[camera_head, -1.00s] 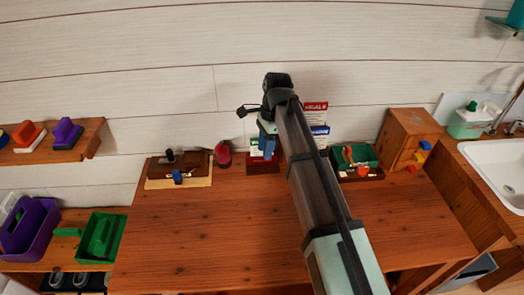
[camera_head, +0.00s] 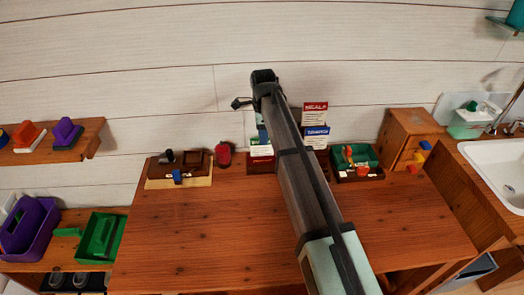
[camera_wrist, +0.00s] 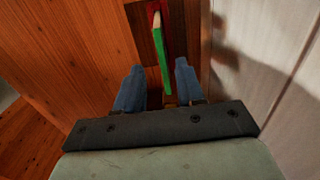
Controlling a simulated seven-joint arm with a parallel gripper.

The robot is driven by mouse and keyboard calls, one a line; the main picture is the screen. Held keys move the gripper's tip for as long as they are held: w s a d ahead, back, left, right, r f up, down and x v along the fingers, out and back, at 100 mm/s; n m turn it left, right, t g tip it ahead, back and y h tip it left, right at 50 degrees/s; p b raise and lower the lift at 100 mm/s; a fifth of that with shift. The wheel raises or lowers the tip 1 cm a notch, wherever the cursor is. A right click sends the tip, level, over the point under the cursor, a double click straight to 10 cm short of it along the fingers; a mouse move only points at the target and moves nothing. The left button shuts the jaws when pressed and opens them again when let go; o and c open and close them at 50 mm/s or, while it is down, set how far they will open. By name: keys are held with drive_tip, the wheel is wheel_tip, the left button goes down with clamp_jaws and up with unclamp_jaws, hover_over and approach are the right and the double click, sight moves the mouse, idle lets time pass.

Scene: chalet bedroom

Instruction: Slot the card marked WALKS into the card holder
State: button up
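The card holder, a dark rack behind my arm, carries a red-topped card (camera_head: 315,111) and a blue-topped card (camera_head: 316,135) at the right. My arm hides the holder's middle.
A brown box on a light board (camera_head: 180,167) and a red object (camera_head: 224,155) stand left of the cards. A green tray (camera_head: 355,158) and a wooden cabinet (camera_head: 405,135) stand right. The white wall is close behind; the front tabletop (camera_head: 210,230) is clear.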

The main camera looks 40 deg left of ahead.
sight(262, 150)
drive_tip(key=shift+a+f, duration=0.15)
drive_tip(key=shift+f, duration=1.3)
drive_tip(key=shift+a+f, duration=0.15)
drive_tip(key=shift+f, duration=1.3)
clamp_jaws()
